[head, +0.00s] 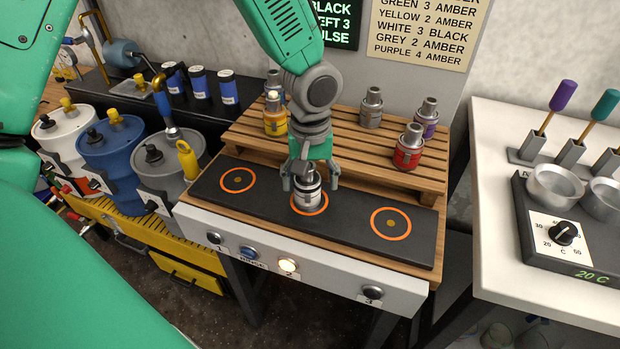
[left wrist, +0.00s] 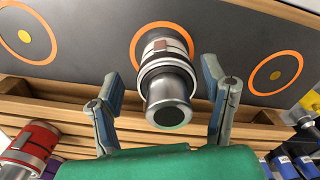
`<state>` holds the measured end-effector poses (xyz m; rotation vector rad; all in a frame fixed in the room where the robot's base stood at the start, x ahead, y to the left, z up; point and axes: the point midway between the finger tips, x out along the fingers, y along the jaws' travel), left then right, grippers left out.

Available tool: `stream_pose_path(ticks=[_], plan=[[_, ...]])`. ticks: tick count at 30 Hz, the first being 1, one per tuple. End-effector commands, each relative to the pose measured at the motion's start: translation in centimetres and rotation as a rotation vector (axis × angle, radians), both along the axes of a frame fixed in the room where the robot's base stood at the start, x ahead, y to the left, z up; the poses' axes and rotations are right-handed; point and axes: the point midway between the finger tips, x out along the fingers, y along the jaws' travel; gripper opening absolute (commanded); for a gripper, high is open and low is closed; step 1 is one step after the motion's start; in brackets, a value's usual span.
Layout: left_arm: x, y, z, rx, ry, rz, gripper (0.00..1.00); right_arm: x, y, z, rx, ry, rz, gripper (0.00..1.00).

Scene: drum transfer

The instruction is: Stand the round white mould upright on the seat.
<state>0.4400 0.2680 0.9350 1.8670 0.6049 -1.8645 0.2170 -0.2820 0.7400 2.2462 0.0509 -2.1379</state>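The round white mould (head: 308,198) with a grey metal neck stands upright on the middle seat, inside its orange ring (head: 324,206) on the black strip. It also shows in the left wrist view (left wrist: 167,68), with its neck towards the camera. My left gripper (head: 311,182) is above and around the mould's top, with one finger on each side. In the left wrist view the left gripper (left wrist: 163,92) is open, with clear gaps between both fingers and the mould. Part of the mould's top is hidden by the gripper in the head view. My right gripper is not in view.
Empty seats lie at left (head: 238,181) and right (head: 391,223). Behind, a wooden pallet rack (head: 345,150) holds several moulds, including a red one (head: 408,152) and a yellow one (head: 274,122). The button by label 2 (head: 288,265) is lit. Drums (head: 170,165) stand at left.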

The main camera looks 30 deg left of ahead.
Motion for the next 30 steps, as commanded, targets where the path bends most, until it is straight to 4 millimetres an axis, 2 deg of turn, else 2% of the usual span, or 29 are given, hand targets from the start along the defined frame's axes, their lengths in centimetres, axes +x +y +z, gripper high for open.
stream_pose_path(ticks=[5, 8, 21, 25, 30], plan=[[0.0, 0.1, 0.3, -0.001, -0.001, 0.001, 0.67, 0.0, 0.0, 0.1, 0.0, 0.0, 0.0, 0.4], [0.1, 0.1, 1.4, 0.0, -0.003, 0.001, 0.67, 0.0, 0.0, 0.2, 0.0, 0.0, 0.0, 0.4], [0.1, 0.0, 10.2, 0.0, -0.003, 0.001, 0.67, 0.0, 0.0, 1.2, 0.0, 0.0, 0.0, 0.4], [0.1, 0.0, 11.6, -0.001, -0.001, 0.002, 0.67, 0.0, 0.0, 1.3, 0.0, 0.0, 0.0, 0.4], [0.1, 0.0, 12.2, -0.001, 0.001, 0.001, 0.67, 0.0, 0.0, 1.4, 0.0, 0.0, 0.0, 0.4]])
